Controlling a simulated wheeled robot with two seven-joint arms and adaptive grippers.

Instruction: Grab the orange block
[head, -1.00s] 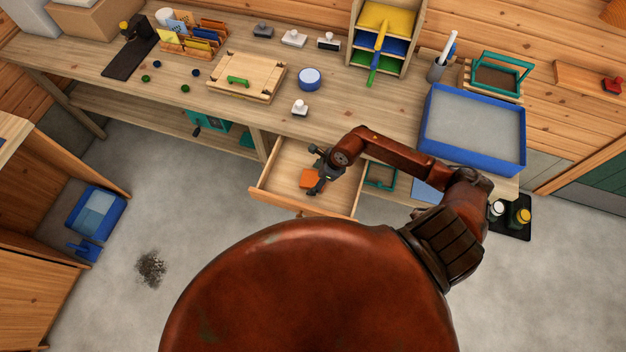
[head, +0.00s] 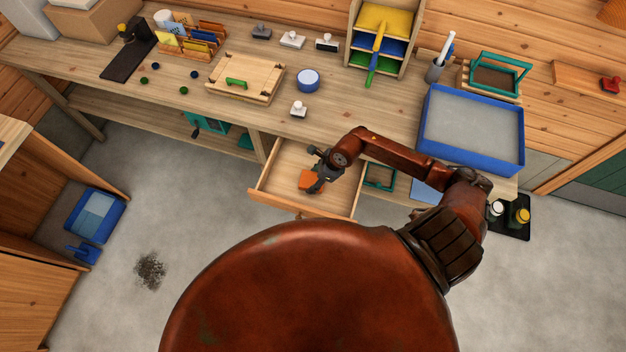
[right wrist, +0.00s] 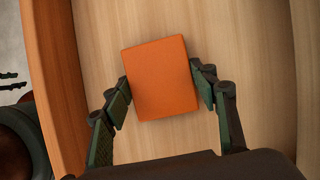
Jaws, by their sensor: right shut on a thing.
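The orange block (head: 306,180) is in the open drawer (head: 279,187) under the workbench. In the right wrist view the orange block (right wrist: 161,79) fills the middle, slightly tilted. My right gripper (head: 314,182) reaches down into the drawer. In the right wrist view the fingers of my right gripper (right wrist: 163,84) press on the block's left and right sides, so it is shut on the block. I cannot tell whether the block is touching the drawer floor. My left gripper is not in view.
The drawer's wooden wall (right wrist: 54,80) is close to the left of the block. The bench top above holds a wooden board with a green handle (head: 238,82), a round blue container (head: 308,80), stamps and a blue tray (head: 430,147). A teal frame (head: 379,177) is right of the drawer.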

